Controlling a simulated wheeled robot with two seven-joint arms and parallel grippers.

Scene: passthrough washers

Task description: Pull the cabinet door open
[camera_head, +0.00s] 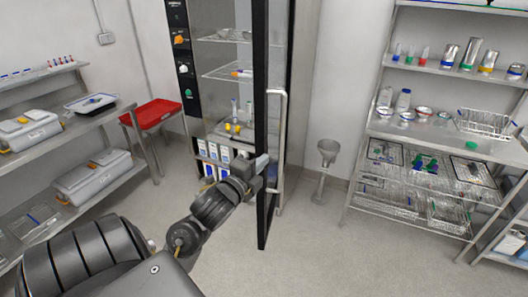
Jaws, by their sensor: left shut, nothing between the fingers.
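The cabinet (205,100) stands at the back centre with shelves and bottles showing inside. Its dark-framed door (261,75) stands open, swung toward me and seen nearly edge-on. A long pale vertical handle (281,125) is on the door's right, outer side. My left gripper (262,164) is shut and empty, at the inner, left side of the door frame, away from the handle. I cannot tell whether its tip touches the frame. My left forearm hides part of the cabinet's lower front. My right gripper is not in view.
A red tray (155,112) on a stand and shelves with grey boxes (93,177) are on the left. A steel rack (365,155) with bottles and baskets is on the right. A metal funnel-topped stand (328,155) is by the back wall. The floor (320,250) right of the door is clear.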

